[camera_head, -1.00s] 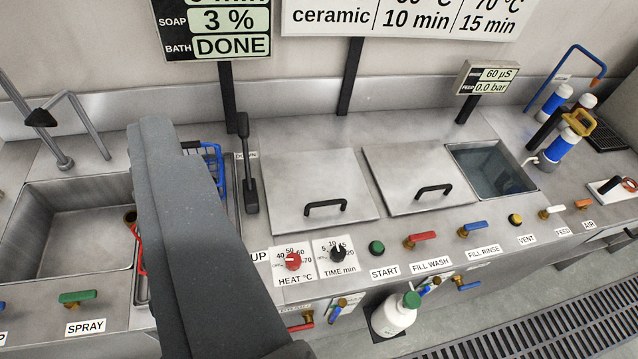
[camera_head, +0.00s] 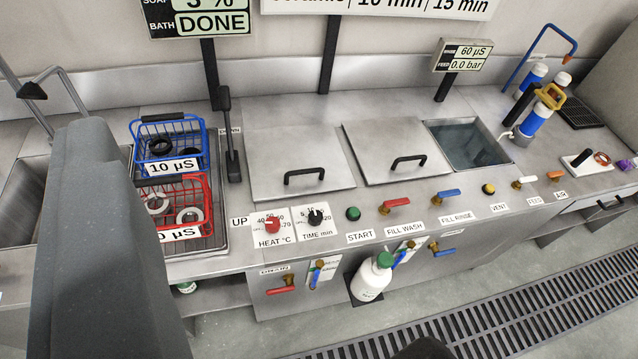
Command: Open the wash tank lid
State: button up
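Two flat steel lids with black bar handles lie on the bench, both closed flat. The left lid (camera_head: 285,145) sits behind the HEAT and TIME dials, and its handle (camera_head: 304,174) is near its front edge. The right lid (camera_head: 385,138) lies beside it with its own handle (camera_head: 408,160), left of an open water-filled tank (camera_head: 466,145). No label on either lid names the wash tank. My gripper is not clearly in view. My grey arm link fills the lower left. A dark rounded shape at the bottom edge cannot be made out.
A black lever (camera_head: 230,140) stands left of the left lid. Blue (camera_head: 170,145) and red (camera_head: 178,205) baskets sit further left. Dials, START button (camera_head: 353,213) and coloured valves line the front edge. A white bottle (camera_head: 371,278) stands below. Signs hang behind.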

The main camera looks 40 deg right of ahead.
aim_at(300, 161)
jog(key=k, duration=1)
jog(key=z, duration=0.4)
jog(key=i, duration=1)
jog(key=z, duration=0.45)
jog(key=i, duration=1.15)
jog(key=u, duration=0.3)
